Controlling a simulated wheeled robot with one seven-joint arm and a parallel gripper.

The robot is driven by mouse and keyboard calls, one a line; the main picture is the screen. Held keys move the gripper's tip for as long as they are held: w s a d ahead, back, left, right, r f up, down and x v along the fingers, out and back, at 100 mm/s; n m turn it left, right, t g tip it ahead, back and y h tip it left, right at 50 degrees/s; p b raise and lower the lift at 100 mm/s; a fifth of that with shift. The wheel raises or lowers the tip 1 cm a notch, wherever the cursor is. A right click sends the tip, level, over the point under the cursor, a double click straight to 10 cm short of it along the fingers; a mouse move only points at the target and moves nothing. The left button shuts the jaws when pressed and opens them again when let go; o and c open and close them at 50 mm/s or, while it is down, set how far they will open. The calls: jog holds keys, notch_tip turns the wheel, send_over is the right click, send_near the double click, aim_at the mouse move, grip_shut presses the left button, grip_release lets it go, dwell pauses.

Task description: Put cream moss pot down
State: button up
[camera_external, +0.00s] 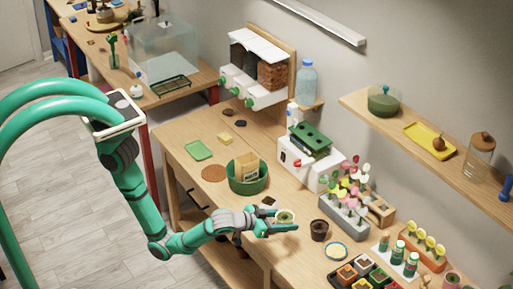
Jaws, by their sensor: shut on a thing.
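The cream moss pot (286,217) is a small pale pot with a green top. My gripper (283,222) is shut on it, with its fingers on either side. They are over the front part of the wooden workbench (185,150), near its middle. From this view I cannot tell whether the pot touches the bench or hangs above it. The lower part of the pot is hidden by the fingers.
A green tub (248,181) holding a tan packet is to the left. A grey planter (344,216) with flowers stands behind. Small bare bench patches lie between.

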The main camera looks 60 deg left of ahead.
notch_tip(320, 180, up, 12)
jog(key=w+a+f+n+y, duration=0.1)
jog(key=w+a, duration=0.7)
jog(key=a, duration=0.4)
jog(key=w+a+f+n+y, duration=0.1)
jog(key=w+a, duration=0.7)
jog(key=a, duration=0.5)
jog(key=a+r+n+y, duration=0.1)
jog(key=a+n+y, duration=0.1)
jog(key=a, duration=2.7)
jog(key=shift+m, duration=0.3)
notch_tip(320, 180, down, 16)
jog(key=shift+d+r, duration=0.1)
jog(key=shift+r, duration=0.15)
jog(key=shift+f, duration=2.4)
jog(key=shift+f, duration=0.1)
